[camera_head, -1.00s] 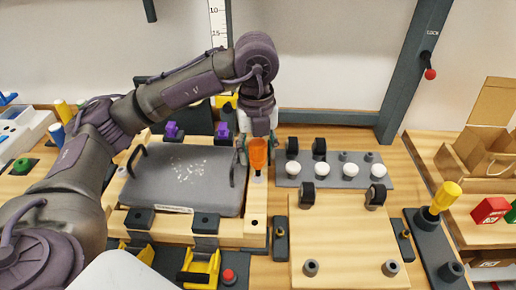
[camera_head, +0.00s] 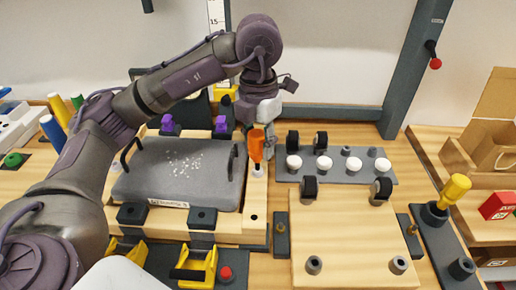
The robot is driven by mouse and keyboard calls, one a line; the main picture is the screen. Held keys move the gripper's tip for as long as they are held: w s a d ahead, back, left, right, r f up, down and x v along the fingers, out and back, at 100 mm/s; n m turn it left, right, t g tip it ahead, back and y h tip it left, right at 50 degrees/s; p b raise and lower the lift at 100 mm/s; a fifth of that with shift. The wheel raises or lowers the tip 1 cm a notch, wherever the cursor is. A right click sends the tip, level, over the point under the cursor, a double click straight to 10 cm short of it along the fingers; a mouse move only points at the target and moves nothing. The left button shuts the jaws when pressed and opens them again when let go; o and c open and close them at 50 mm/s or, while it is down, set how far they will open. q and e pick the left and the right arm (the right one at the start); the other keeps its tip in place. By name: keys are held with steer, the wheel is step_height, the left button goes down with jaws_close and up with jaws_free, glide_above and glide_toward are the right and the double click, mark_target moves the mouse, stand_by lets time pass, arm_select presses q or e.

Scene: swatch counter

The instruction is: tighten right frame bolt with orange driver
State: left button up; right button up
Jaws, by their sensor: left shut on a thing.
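My left gripper (camera_head: 258,148) points down at the right side of the wooden frame and is shut on the orange driver (camera_head: 256,145). The driver stands roughly upright, its lower end at a pale bolt-like piece (camera_head: 258,170) on the right rail of the wooden frame (camera_head: 254,205). Whether its tip sits in the bolt is too small to tell. The grey plate (camera_head: 180,175) with pale flecks lies inside the frame, left of the driver. My right gripper does not show.
A grey strip (camera_head: 338,178) with white knobs lies right of the driver. A wooden board (camera_head: 350,235) with black wheels is in front of it. A yellow-handled driver (camera_head: 453,191) stands in a dark holder farther right. Yellow clamps (camera_head: 197,268) sit at the front.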

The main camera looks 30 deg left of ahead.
arm_select(q)
steer(key=m, duration=0.4)
steer(key=shift+s+d+m, duration=0.1)
steer(key=shift+d+m, duration=0.05)
steer(key=shift+m, duration=0.25)
steer(key=o, duration=0.9)
